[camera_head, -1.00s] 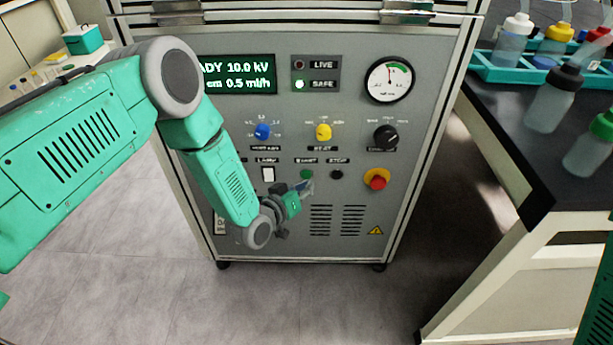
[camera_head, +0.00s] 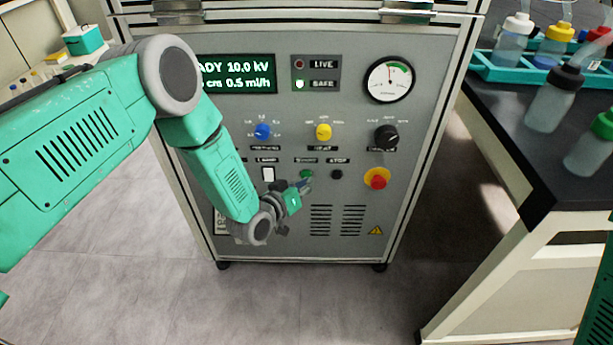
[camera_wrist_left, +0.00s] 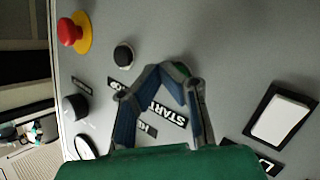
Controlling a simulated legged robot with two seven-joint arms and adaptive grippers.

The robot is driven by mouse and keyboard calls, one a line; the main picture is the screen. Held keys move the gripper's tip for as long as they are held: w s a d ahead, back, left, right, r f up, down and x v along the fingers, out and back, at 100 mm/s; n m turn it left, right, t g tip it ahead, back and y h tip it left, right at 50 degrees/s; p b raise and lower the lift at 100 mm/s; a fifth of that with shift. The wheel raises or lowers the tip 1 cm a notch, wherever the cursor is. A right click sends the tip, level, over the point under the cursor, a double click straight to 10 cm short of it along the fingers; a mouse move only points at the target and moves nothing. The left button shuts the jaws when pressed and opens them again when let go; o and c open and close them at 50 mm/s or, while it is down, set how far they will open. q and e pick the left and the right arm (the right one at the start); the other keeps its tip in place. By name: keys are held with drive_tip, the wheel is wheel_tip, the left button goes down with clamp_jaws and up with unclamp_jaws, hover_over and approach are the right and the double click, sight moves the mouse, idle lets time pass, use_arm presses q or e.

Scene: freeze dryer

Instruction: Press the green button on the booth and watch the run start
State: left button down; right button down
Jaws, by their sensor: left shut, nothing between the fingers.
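The booth (camera_head: 345,105) has a grey front panel with a small green button (camera_head: 307,174) beside the START label. My left gripper (camera_head: 304,185) is shut and empty, its fingertips at the panel just below the button. In the left wrist view, the closed fingertips (camera_wrist_left: 165,68) partly cover the green button (camera_wrist_left: 182,69), with only its edge showing; I cannot tell whether they touch it. The display (camera_head: 237,75) is partly hidden by my left arm and reads "ADY 10.0 kV" and "cm 0.5 ml/h". The SAFE lamp (camera_head: 299,85) is lit; the LIVE lamp (camera_head: 299,64) is dark.
A black STOP button (camera_head: 337,174) and a red emergency button (camera_head: 377,179) sit right of the green one. A white lamp switch (camera_head: 268,174) is to its left. Knobs sit above. A dark bench (camera_head: 510,150) with bottles stands at the right.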

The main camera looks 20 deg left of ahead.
use_arm(q)
drive_tip(key=shift+w+a, duration=0.1)
drive_tip(key=shift+w, duration=0.25)
idle(0.3)
idle(0.4)
drive_tip(key=shift+s+d, duration=0.25)
drive_tip(key=shift+s, duration=0.55)
drive_tip(key=shift+p, duration=0.3)
drive_tip(key=shift+s+d+p, duration=0.2)
drive_tip(key=shift+s+p, duration=0.15)
drive_tip(key=shift+s, duration=0.45)
drive_tip(key=shift+s+d+p, duration=0.25)
drive_tip(key=shift+s+p, duration=0.15)
drive_tip(key=shift+s, duration=0.4)
drive_tip(key=shift+s+d+p, duration=0.2)
drive_tip(key=shift+s+p, duration=0.15)
drive_tip(key=shift+s, duration=0.45)
